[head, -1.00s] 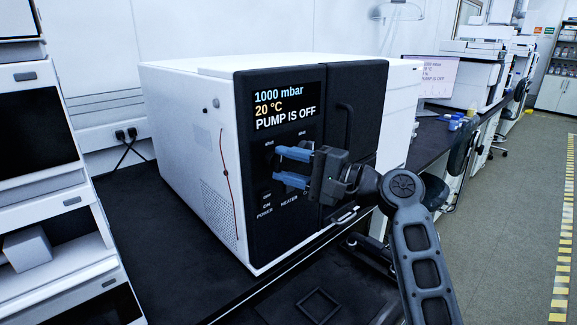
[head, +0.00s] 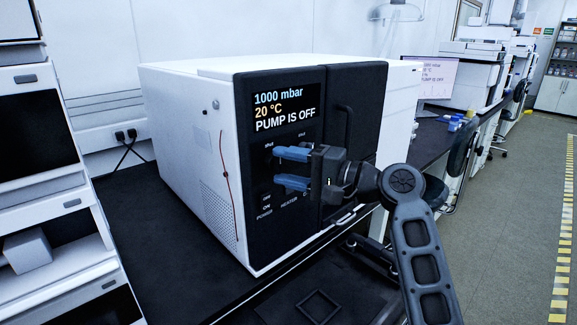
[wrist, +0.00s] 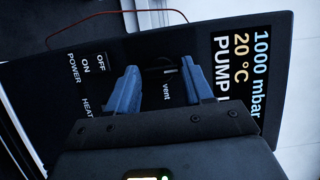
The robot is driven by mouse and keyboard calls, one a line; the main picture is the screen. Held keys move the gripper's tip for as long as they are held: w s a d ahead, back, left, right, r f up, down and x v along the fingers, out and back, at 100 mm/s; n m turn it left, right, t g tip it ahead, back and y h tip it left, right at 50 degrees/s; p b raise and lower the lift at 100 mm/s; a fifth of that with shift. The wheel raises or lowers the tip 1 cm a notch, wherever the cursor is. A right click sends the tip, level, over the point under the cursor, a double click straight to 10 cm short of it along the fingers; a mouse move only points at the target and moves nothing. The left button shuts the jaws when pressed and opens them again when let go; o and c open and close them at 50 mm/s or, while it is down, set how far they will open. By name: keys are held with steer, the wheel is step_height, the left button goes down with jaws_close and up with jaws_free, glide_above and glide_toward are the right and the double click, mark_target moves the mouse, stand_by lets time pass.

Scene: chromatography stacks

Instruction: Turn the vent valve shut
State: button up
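The oven-like unit has a black front panel (head: 262,220) with a display reading 1000 mbar, 20 °C and PUMP IS OFF. My gripper (head: 275,167) is in front of this panel, below the display, with its two blue fingers apart, one above the other. In the wrist view my gripper (wrist: 160,72) points at the panel beside the word "vent". A dark vent valve (wrist: 160,70) with a small pale mark shows faintly between the fingertips. Its exact angle is hard to read, and I cannot tell whether the fingers touch it. In the head view my fingers hide most of that spot.
POWER and HEATER labels sit low on the panel, close to my lower finger. A black door with a vertical handle (head: 347,125) is right of the controls. A red wire (head: 225,175) hangs on the white side wall. The dark bench (head: 150,215) is clear at left.

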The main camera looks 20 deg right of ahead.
steer(key=shift+o, duration=1.4)
steer(key=shift+r, duration=0.1)
steer(key=shift+d, duration=0.1)
steer(key=v, duration=0.7)
steer(key=shift+s+d+b, duration=0.15)
steer(key=shift+s+b, duration=0.2)
steer(key=shift+b, duration=0.05)
